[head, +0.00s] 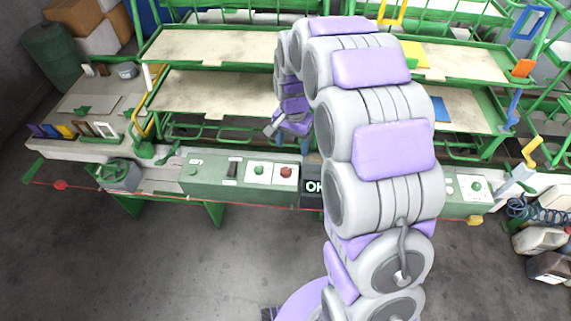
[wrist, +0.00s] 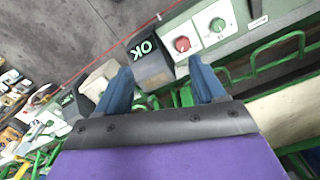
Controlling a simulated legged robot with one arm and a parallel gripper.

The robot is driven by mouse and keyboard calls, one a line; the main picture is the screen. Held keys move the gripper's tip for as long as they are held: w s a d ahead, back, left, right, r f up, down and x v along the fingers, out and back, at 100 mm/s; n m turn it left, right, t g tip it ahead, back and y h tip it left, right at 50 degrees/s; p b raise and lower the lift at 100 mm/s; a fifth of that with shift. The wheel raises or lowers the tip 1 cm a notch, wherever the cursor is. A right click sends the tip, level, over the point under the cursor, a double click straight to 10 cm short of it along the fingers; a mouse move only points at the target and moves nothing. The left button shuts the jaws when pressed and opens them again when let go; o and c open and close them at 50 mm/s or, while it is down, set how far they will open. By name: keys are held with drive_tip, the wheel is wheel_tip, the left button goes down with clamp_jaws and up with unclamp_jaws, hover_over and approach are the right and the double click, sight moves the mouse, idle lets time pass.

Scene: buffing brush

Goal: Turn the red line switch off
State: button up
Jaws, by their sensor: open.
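A red knob (head: 286,172) sits on a white plate on the green control panel along the bench front, just left of a dark box marked OK. In the wrist view the red knob (wrist: 182,44) shows beyond my fingertips, nearer the right finger. A green knob (head: 258,169) is on the white plate beside it; in the wrist view it is the green knob (wrist: 217,25). My gripper (wrist: 160,65) is open, its two blue fingers apart with nothing between them. In the head view it is near the lower shelf, partly hidden by my arm.
The OK box (wrist: 146,47) lies just beyond the fingers. A red cord with a red ball (head: 60,185) runs along the bench front. Green shelves (head: 210,93) stand behind the panel. Another green knob (head: 477,186) is at the right.

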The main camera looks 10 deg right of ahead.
drive_tip(key=m+p, duration=0.2)
hover_over(285, 171)
wheel_tip(285, 171, down, 5)
wheel_tip(285, 171, down, 18)
drive_tip(key=b, duration=0.3)
drive_tip(key=shift+r, duration=0.2)
drive_tip(key=shift+r, duration=0.1)
drive_tip(key=c, duration=1.1)
